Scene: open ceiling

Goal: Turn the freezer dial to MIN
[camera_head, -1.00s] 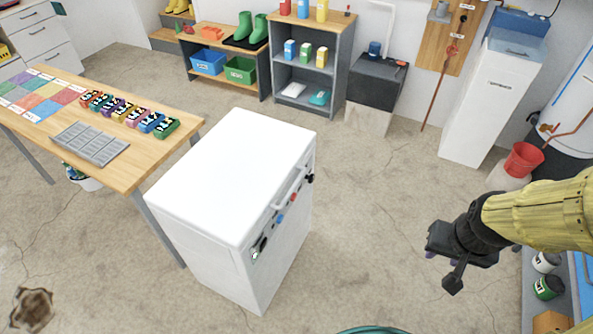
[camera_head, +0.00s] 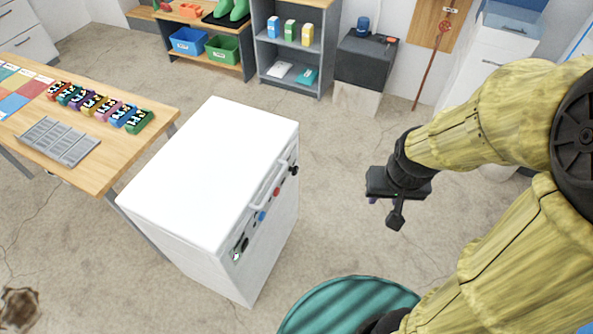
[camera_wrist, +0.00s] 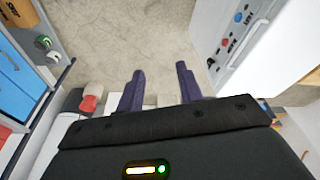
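The white freezer (camera_head: 215,170), a waist-high box, stands left of centre in the head view. Its right face carries a handle, a blue knob (camera_head: 261,216), a red knob (camera_head: 277,191), a black knob (camera_head: 294,170) and a dark dial (camera_head: 241,245) by a small green light. I cannot tell which is the freezer dial or read its markings. The face also shows in the wrist view, at the upper right, with a red knob (camera_wrist: 224,41). My gripper (camera_wrist: 159,72) is open and empty, its purple fingers apart, over bare floor right of the freezer, touching nothing.
A wooden table (camera_head: 150,115) with several coloured blocks and a grey tray (camera_head: 55,141) stands left of the freezer. Grey shelves (camera_head: 322,60) and a dark box (camera_head: 365,62) stand behind. Floor between the freezer and my arm is clear.

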